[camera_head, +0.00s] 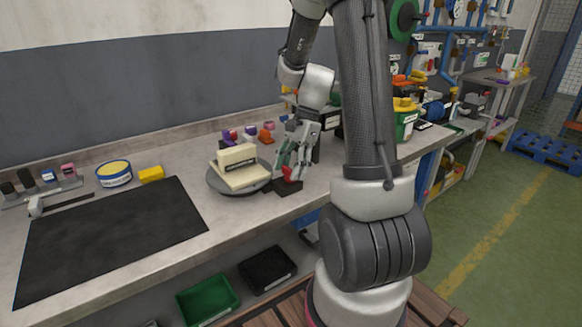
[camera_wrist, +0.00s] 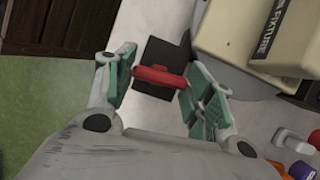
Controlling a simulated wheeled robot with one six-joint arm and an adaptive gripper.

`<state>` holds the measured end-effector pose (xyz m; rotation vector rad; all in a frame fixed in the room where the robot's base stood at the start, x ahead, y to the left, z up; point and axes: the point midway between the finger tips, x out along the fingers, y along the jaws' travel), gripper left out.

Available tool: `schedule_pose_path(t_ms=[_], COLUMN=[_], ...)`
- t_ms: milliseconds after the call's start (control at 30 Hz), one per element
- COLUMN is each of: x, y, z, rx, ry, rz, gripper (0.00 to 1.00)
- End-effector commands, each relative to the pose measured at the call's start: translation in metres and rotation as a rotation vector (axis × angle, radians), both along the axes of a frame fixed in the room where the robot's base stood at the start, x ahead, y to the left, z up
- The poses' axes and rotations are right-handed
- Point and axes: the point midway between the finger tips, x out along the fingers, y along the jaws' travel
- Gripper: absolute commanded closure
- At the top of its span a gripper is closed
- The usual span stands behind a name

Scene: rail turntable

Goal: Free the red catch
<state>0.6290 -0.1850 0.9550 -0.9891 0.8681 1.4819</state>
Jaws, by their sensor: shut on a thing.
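The red catch (camera_wrist: 158,76) is a short red bar on a black block (camera_wrist: 165,54). In the wrist view it lies crosswise between the two green-padded fingers of my gripper (camera_wrist: 158,84), its ends at or close to the pads. In the head view the red catch (camera_head: 290,174) shows just below my gripper (camera_head: 291,168), over the black block (camera_head: 284,187) near the bench's front edge. My gripper is shut on the red catch. A round grey turntable (camera_head: 220,187) with a cream fixture (camera_head: 240,172) on it stands beside the block on the left.
Purple and orange small parts (camera_head: 266,134) stand behind the turntable. Green (camera_head: 208,299) and black (camera_head: 267,269) bins sit below the bench.

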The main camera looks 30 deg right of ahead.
Motion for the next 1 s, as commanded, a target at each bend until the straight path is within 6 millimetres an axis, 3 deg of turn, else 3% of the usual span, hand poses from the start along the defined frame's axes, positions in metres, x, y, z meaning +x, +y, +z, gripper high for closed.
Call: schedule_pose_path(t_ms=[1000], x=[0.005], y=[0.0031], z=[0.0004], rx=[-0.001], ry=[-0.002], rz=[0.926], gripper=[0.7])
